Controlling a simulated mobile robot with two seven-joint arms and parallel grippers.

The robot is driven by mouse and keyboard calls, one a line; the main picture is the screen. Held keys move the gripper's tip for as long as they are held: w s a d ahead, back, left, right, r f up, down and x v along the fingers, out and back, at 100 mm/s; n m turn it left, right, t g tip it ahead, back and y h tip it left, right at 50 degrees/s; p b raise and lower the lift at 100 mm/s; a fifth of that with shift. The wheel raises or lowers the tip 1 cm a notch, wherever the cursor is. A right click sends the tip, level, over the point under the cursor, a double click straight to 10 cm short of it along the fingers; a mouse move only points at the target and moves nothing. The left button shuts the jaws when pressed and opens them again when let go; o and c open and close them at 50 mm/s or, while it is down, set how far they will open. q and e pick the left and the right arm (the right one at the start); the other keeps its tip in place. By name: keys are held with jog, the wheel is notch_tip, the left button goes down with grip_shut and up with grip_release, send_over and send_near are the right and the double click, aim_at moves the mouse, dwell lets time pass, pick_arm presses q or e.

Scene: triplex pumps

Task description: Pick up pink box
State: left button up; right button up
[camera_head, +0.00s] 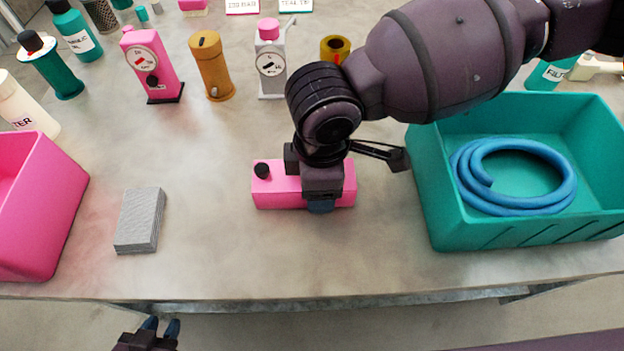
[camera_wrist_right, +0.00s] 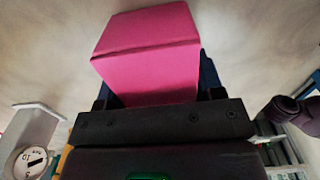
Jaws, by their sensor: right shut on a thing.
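The pink box (camera_head: 275,194) is a long block with a black knob on its top left, in the middle of the table in the head view. My right gripper (camera_head: 320,188) reaches over it from above and is shut on it, one finger at its near side. In the right wrist view the pink box (camera_wrist_right: 150,60) sits between the dark fingers, which are partly hidden behind it. I cannot tell whether the box touches the table. My left gripper (camera_head: 160,329) is beyond the near table edge at the bottom left, open and empty.
A teal crate (camera_head: 432,215) with a coiled blue hose (camera_head: 562,190) stands on the right. A pink bin (camera_head: 60,215) is on the left, a grey block (camera_head: 138,220) beside it. Pink, ochre and white devices and bottles line the back. Bare table lies around the box.

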notch_tip(320, 180, up, 10)
dwell(0.5)
jog(key=shift+f, duration=5.05)
dwell(0.8)
jog(key=o, duration=1.2)
jog(key=shift+c, duration=0.2)
